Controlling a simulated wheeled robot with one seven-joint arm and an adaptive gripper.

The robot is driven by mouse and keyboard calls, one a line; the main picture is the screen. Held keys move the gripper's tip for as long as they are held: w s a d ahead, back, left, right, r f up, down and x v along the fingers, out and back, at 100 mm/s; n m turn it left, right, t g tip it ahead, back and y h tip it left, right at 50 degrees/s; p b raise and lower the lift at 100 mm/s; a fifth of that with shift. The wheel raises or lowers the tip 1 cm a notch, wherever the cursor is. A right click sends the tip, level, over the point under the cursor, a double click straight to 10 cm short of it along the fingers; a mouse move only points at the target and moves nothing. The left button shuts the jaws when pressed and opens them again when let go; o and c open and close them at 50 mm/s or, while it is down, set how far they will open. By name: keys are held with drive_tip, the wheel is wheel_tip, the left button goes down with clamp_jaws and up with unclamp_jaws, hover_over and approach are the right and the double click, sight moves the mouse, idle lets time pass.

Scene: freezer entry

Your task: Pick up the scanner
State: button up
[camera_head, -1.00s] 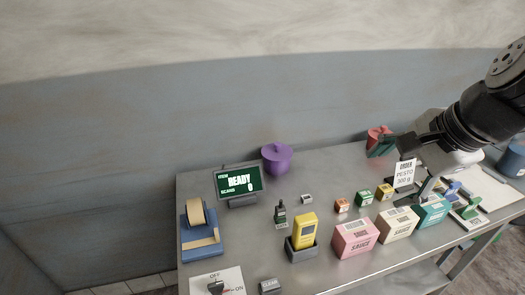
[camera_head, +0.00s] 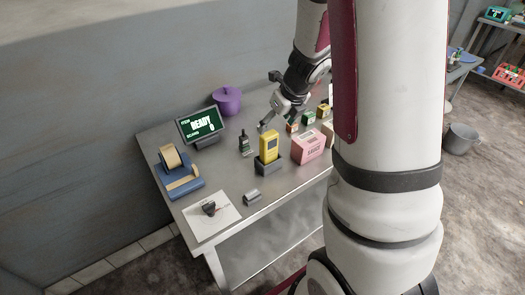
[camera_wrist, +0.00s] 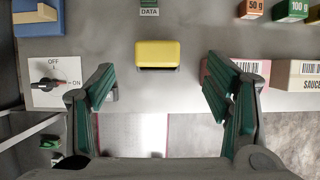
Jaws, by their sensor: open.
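The scanner (camera_head: 268,144) looks like the yellow upright block standing in a dark grey holder (camera_head: 269,165) on the metal table. In the wrist view the scanner (camera_wrist: 158,54) is seen from above as a yellow rounded bar, ahead of my gripper and centred between its fingers. My gripper (camera_wrist: 159,88) is open and empty, its green-padded fingers wide apart. In the head view my gripper (camera_head: 273,117) is above the table, just behind and above the scanner, not visibly touching it. The holder is mostly hidden in the wrist view.
My arm hides the table's right side.

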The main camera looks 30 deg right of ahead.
sight(271, 135)
drive_tip(key=x, duration=0.3)
drive_tip(key=b+x, duration=0.1)
drive_tip(key=x, duration=0.1)
drive_tip(key=b+x, duration=0.1)
drive_tip(key=x, duration=0.2)
drive_tip(key=shift+s+a+f, duration=0.15)
drive_tip(key=shift+f, duration=0.25)
